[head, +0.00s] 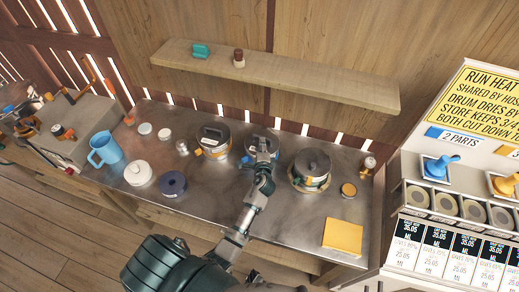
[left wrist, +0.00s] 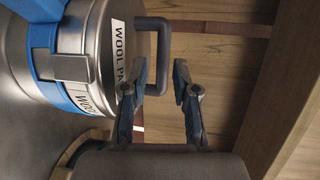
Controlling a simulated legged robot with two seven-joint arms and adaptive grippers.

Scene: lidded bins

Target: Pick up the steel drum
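Three metal drums or pots with lids stand on the steel bench. The left one (head: 213,142) has an orange band and a dark lid handle. The middle steel drum (head: 272,137) is partly hidden behind my left gripper (head: 263,158). The right one (head: 312,163) has a dark lid. In the left wrist view, a steel drum (left wrist: 105,50) shows a blue band, a "WOOL" label and a grey lid handle (left wrist: 161,55). My left gripper (left wrist: 160,85) is open, its fingertips close to the handle's end; contact is unclear. My right gripper is out of view.
A wooden shelf (head: 300,80) runs above the back. A dispenser unit (head: 450,160) stands at right.

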